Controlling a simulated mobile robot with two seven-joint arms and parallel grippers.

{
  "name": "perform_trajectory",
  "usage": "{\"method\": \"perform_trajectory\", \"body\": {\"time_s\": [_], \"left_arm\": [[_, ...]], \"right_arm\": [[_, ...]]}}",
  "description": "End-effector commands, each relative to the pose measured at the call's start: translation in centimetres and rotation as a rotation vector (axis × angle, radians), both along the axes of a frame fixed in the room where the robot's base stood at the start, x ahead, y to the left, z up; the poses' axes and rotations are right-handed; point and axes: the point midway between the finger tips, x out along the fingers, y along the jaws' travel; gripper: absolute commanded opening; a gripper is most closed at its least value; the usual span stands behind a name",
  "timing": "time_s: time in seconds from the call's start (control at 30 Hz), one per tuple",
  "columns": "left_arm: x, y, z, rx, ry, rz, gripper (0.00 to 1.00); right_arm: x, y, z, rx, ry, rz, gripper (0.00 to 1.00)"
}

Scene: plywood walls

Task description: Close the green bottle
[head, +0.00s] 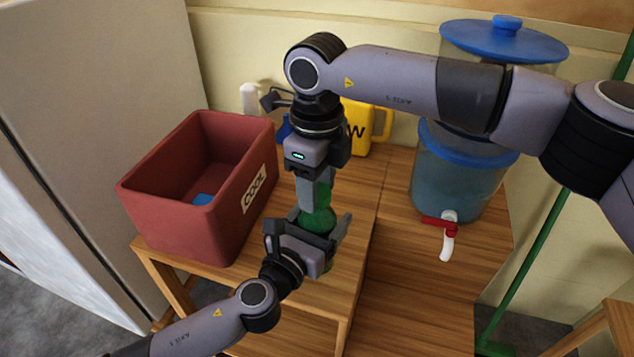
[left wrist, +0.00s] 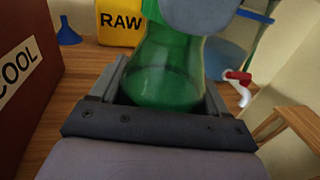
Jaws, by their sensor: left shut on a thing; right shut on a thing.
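The green bottle (head: 318,218) stands upright on the wooden table, right of the red box. It looks partly filled in the left wrist view (left wrist: 168,75). My left gripper (head: 322,238) is shut around the bottle's lower body, with a finger on each side. My right gripper (head: 314,192) comes down from above and is shut at the bottle's top. The right fingers hide the bottle's mouth, so I cannot tell whether a cap is between them or on the neck.
A red box marked COOL (head: 225,205) with a blue item inside stands left. Behind are a yellow RAW container (head: 360,130) and a blue funnel (left wrist: 68,34). A blue-lidded water dispenser (head: 460,180) with a red-handled tap (head: 440,222) stands right. The table's front right is clear.

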Motion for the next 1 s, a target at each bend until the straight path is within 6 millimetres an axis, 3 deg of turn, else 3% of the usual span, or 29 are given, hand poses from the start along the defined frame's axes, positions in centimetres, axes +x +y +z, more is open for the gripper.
{"method": "perform_trajectory", "body": {"time_s": [0.7,0.87,0.9,0.97,1.0], "left_arm": [[0.03,0.1,-0.17,0.001,0.004,0.003,0.0],[0.03,0.1,-0.17,0.001,0.003,0.003,0.0],[0.03,0.1,-0.17,0.001,0.004,0.002,0.0],[0.03,0.1,-0.17,0.001,0.003,0.002,0.0],[0.03,0.09,-0.17,0.001,0.003,0.002,0.0]], "right_arm": [[-0.09,0.07,-0.11,-0.001,0.003,-1.101,0.12],[-0.09,0.09,-0.1,-0.001,0.003,-1.098,0.12],[-0.09,0.09,-0.1,-0.001,0.003,-1.098,0.61],[-0.08,0.09,-0.1,0.0,0.002,-1.098,0.78],[-0.07,0.08,-0.1,0.0,0.002,-1.097,0.78]]}}
